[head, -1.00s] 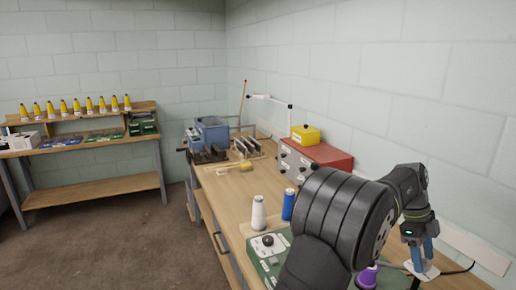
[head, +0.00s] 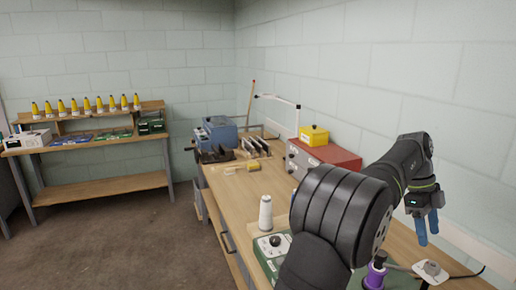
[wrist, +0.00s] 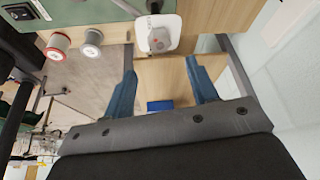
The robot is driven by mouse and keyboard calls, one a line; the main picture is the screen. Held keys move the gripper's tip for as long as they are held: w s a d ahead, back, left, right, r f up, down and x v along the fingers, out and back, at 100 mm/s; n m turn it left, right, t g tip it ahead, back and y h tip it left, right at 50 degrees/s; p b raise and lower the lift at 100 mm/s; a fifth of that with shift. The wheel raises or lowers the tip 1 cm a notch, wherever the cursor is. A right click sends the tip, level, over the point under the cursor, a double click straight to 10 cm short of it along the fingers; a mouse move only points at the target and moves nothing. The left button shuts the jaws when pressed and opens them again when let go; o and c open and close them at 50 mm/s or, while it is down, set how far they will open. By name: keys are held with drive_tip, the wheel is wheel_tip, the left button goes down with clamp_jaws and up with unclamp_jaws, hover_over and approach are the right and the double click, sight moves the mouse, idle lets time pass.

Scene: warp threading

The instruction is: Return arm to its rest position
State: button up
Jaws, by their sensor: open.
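My gripper (head: 427,225) is at the right of the head view, with its blue fingers pointing down, above the workbench's right end. In the wrist view its two blue fingers (wrist: 161,88) stand wide apart with nothing held between them. A white pad with a small grey piece (head: 432,271) lies on the bench below the fingers. The pad also shows in the wrist view (wrist: 172,42), beyond the fingertips. My dark arm hides part of the bench in the head view.
A white thread cone (head: 265,213), a green-and-white box (head: 270,246) and a purple spool (head: 376,273) stand near my arm. A red cabinet (head: 325,158) with a yellow box (head: 313,136) is farther back. The wall is close on the right.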

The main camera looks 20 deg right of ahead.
approach(433, 265)
drive_tip(key=x, duration=0.9)
drive_tip(key=shift+a+r+n+h, duration=0.15)
drive_tip(key=shift+r+n+h, duration=0.15)
drive_tip(key=shift+n, duration=0.6)
drive_tip(key=n+t+h, duration=0.1)
drive_tip(key=n, duration=0.2)
drive_tip(key=shift+n, duration=0.3)
drive_tip(key=n+t+h, duration=0.1)
drive_tip(key=n, duration=0.2)
drive_tip(key=shift+s+a+n, duration=0.1)
drive_tip(key=shift+n, duration=0.3)
drive_tip(key=n, duration=0.2)
drive_tip(key=n+t, duration=0.1)
drive_tip(key=n, duration=0.1)
drive_tip(key=shift+t+h, duration=0.3)
drive_tip(key=shift+s+n+t, duration=0.15)
drive_tip(key=shift+n+t, duration=0.75)
drive_tip(key=shift+n, duration=1.2)
